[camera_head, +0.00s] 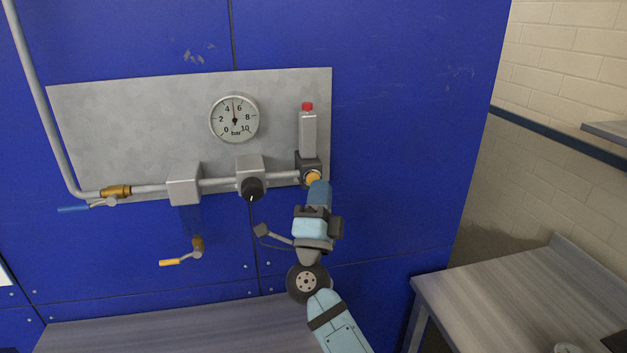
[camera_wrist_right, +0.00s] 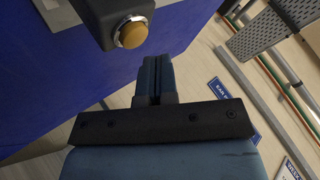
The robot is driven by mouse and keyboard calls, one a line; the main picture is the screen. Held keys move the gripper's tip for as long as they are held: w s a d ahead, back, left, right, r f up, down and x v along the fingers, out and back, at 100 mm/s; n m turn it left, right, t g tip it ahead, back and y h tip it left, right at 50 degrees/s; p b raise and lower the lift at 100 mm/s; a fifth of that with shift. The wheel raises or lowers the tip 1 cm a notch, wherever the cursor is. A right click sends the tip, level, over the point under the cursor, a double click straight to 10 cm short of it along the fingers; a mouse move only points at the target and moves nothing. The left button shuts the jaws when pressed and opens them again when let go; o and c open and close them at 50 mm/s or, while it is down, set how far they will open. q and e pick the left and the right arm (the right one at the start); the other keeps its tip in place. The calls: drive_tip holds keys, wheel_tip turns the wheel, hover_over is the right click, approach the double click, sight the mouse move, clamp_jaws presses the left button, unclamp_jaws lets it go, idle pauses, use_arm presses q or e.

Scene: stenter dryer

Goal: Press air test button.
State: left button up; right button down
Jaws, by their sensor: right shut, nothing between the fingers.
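The air test button, a round orange-yellow cap (camera_head: 313,177), sits on a dark square block at the right end of the pipe on the grey panel. It also shows in the right wrist view (camera_wrist_right: 132,34), up and left of the fingertips. My right gripper (camera_head: 319,188) is shut and empty, with its blue fingers just below the button in the head view, overlapping its lower edge. In the right wrist view the fingertips (camera_wrist_right: 154,62) appear apart from the button. My left gripper is not in view.
A pressure gauge (camera_head: 234,119), a black knob (camera_head: 252,189) and a red-topped grey cylinder (camera_head: 307,132) are on the panel. A yellow-handled valve (camera_head: 181,258) hangs lower left. A metal table (camera_head: 530,295) stands at the right. The blue wall around my wrist is mostly clear.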

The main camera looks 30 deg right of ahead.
drive_tip(key=shift+w, duration=0.15)
drive_tip(key=shift+w+d, duration=0.15)
drive_tip(key=shift+w, duration=0.15)
drive_tip(key=shift+w+d, duration=0.1)
drive_tip(key=shift+w, duration=0.35)
idle(0.9)
drive_tip(key=shift+s, duration=0.1)
drive_tip(key=shift+s+a+p, duration=0.25)
drive_tip(key=shift+s+p, duration=0.15)
drive_tip(key=shift+s, duration=0.4)
drive_tip(key=s, duration=0.2)
drive_tip(key=s+a+p, duration=0.1)
drive_tip(key=s, duration=0.1)
drive_tip(key=shift+s+a, duration=0.1)
drive_tip(key=shift+s, duration=0.3)
